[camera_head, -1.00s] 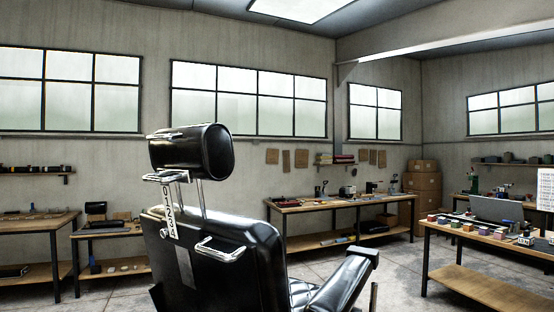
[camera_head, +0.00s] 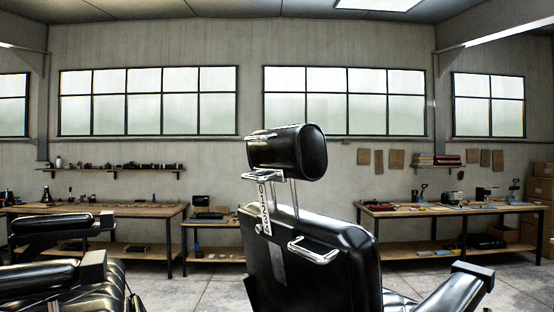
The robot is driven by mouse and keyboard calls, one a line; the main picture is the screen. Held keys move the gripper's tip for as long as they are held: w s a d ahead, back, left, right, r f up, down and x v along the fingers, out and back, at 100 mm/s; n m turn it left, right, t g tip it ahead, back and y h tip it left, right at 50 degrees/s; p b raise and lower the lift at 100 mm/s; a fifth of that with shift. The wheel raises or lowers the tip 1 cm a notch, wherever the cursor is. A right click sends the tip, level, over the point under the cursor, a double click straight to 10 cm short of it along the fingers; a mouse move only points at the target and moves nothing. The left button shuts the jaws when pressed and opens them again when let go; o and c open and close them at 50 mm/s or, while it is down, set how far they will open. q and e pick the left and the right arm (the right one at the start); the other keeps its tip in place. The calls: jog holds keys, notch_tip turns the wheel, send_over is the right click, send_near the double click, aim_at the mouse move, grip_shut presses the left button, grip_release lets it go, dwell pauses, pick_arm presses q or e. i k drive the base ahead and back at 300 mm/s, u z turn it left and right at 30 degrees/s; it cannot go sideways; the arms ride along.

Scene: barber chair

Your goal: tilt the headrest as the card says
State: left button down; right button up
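The black barber chair (camera_head: 340,262) stands in the middle, its backrest turned toward me. Its cylindrical black headrest (camera_head: 288,152) sits above the backrest on two chrome posts (camera_head: 294,197). A chrome bar runs along the top left of the headrest, and a chrome bracket (camera_head: 262,176) is under it. A white numbered scale strip (camera_head: 264,208) hangs below that bracket; its digits are too small to read surely. A chrome handle (camera_head: 314,251) is on the back of the backrest. No card can be made out. Neither of my grippers is in view.
Another black chair (camera_head: 62,280) fills the lower left. Workbenches with tools stand along the far wall, one at left (camera_head: 150,211) and one at right (camera_head: 400,211). Grey floor shows between the two chairs. Cardboard boxes (camera_head: 540,187) are stacked at the far right.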

aim_at(300, 150)
jog(key=z, duration=1.95)
jog(key=k, duration=0.55)
jog(key=u, duration=0.7)
